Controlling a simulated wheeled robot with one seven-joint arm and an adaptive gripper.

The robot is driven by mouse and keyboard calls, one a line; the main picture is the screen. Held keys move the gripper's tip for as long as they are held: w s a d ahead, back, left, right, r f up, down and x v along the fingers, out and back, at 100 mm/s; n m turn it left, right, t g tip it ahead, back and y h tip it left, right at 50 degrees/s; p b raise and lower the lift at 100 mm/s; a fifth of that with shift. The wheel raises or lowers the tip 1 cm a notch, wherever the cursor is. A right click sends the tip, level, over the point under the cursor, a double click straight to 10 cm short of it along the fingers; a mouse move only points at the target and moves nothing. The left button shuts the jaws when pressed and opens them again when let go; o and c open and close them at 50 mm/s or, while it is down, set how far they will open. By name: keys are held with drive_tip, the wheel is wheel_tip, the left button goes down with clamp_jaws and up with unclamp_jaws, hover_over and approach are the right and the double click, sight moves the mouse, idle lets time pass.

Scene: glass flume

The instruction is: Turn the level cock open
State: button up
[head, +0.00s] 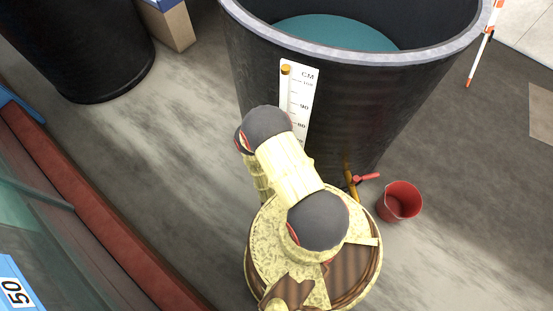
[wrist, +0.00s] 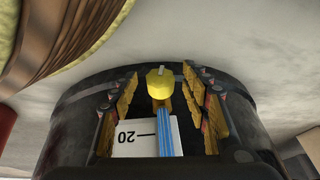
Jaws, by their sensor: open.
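In the wrist view a yellow brass fitting (wrist: 160,84) with a small grey stub sits at the end of a blue gauge tube (wrist: 164,122); it appears to be the level cock. Its handle position cannot be made out. My gripper (wrist: 159,92) is open, with one finger to each side of the fitting and gaps between. I cannot tell whether it touches anything. The white scale (wrist: 145,138) beside the tube reads 20 here. In the head view the scale's upper part (head: 300,90) shows on the black tank (head: 350,110), while my arm hides the cock and gripper.
A red-handled tap (head: 366,178) on a brass pipe is low on the tank, with a red bucket (head: 400,202) on the floor beside it. Another black tank (head: 85,50) stands upper left. A red beam (head: 75,205) runs along the left. Grey floor lies between.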

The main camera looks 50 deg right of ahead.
drive_tip(key=shift+d+f, duration=0.1)
drive_tip(key=shift+f, duration=0.2)
drive_tip(key=shift+c, duration=0.3)
drive_tip(key=c, duration=1.1)
drive_tip(key=shift+w+f+g+b, duration=0.1)
drive_tip(key=shift+w+g+b, duration=0.25)
drive_tip(key=shift+b, duration=0.45)
drive_tip(key=shift+w+a+f+n+g+h+b, duration=0.15)
drive_tip(key=shift+n+g+h+b, duration=0.55)
drive_tip(key=shift+g, duration=1.05)
drive_tip(key=shift+w+f+n+g+h+b, duration=0.1)
drive_tip(key=shift+w+n+g+h+b, duration=0.2)
drive_tip(key=shift+g+h, duration=1.05)
drive_tip(key=shift+w+a+f+n+g+h+b, duration=0.1)
drive_tip(key=shift+n+g+h+b, duration=0.45)
drive_tip(key=shift+g, duration=1.6)
